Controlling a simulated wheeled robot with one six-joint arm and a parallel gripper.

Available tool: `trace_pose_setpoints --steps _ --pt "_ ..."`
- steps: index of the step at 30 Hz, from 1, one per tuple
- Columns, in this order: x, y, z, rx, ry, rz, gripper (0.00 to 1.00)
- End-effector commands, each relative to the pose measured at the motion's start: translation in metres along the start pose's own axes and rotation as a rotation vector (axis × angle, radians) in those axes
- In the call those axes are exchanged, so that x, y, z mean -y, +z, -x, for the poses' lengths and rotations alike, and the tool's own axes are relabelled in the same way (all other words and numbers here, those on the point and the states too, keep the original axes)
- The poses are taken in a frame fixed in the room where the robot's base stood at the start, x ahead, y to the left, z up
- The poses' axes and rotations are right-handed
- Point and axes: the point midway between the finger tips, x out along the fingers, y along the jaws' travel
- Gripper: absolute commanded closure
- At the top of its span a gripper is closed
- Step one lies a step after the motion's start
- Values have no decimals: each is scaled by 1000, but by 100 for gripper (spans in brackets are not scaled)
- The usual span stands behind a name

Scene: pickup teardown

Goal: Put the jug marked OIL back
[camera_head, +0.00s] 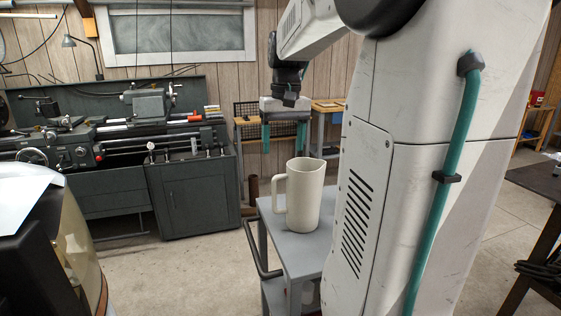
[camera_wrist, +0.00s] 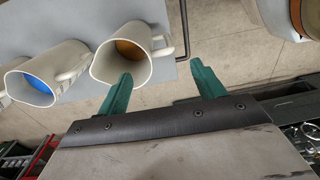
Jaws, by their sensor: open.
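A cream jug (camera_head: 307,200) with its handle on the left stands upright on a grey cart top in the head view. No OIL marking is readable in either view. My gripper (camera_head: 283,138) is above and beyond the jug in the head view, teal fingers pointing down. In the wrist view my gripper (camera_wrist: 162,88) is open and empty; its left finger overlaps the amber jug's rim in the picture.
The grey cart (camera_head: 285,240) has a dark handle on its left side. A lathe (camera_head: 120,140) on a dark cabinet stands at the back left. A dark table (camera_head: 540,180) is at the right. My arm hides part of the cart. Open floor lies left of the cart.

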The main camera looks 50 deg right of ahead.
Motion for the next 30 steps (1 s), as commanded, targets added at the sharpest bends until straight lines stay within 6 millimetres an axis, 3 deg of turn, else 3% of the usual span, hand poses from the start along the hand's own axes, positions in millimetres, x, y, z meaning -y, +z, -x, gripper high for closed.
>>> trace_pose_setpoints --steps 5,8,11,15,21,25,30 --pt "5 4 4 -1 1 9 32" --pt "26 22 3 -9 4 51 32" --pt "62 59 -1 -23 9 131 32" --pt "108 130 -19 -48 13 274 32" --pt "134 218 -57 -79 11 451 32" --pt "136 249 -77 -91 8 518 32" --pt "137 264 -87 -96 6 547 32"
